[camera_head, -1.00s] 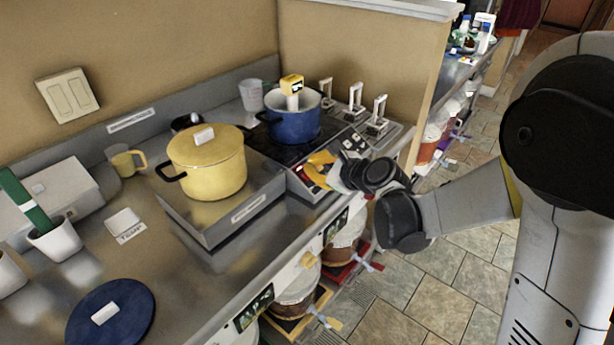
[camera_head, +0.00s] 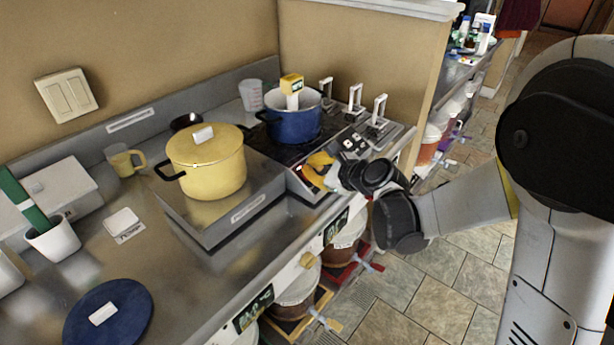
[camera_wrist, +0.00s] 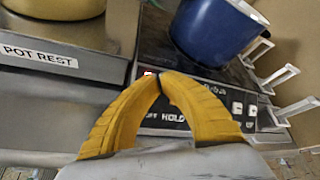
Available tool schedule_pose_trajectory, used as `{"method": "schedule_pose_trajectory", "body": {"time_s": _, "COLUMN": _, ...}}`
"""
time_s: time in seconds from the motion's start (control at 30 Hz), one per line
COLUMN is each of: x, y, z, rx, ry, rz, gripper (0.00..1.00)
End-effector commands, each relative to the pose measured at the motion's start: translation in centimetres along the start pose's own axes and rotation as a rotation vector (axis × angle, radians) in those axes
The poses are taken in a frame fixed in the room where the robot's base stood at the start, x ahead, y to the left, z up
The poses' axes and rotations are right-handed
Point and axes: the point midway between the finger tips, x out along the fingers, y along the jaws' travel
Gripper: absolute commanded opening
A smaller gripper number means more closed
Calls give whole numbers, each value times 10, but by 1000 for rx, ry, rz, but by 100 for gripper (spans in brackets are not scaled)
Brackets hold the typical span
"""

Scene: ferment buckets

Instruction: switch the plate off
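The hot plate (camera_head: 268,147) is a black cooktop with a blue pot (camera_head: 292,126) on it, at the back of the counter. Its sloped front control panel (camera_head: 299,188) has small buttons and markings; white switches (camera_wrist: 244,107) and red light or marking show on it in the wrist view. My gripper (camera_head: 313,160) is over this panel. In the wrist view its two yellow fingers (camera_wrist: 161,75) are shut, tips together with nothing visible between them. The tips overlap the panel's left part and hide some of it. I cannot tell whether they touch it.
A yellow pot (camera_head: 207,165) stands on the grey pot rest (camera_head: 214,234) to the left. Several upright white handles (camera_head: 356,97) stand right of the plate. A yellow mug (camera_head: 120,160) and blue lid (camera_head: 125,325) are on the counter. Buckets (camera_head: 297,288) sit below its front edge.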

Motion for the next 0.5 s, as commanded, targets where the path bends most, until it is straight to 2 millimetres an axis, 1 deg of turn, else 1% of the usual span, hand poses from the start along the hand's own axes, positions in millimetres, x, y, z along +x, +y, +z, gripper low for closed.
{"method": "schedule_pose_trajectory", "body": {"time_s": 0.5, "x": 5, "y": 3, "z": -3, "rx": 0, "ry": 0, "rz": 0, "gripper": 0}}
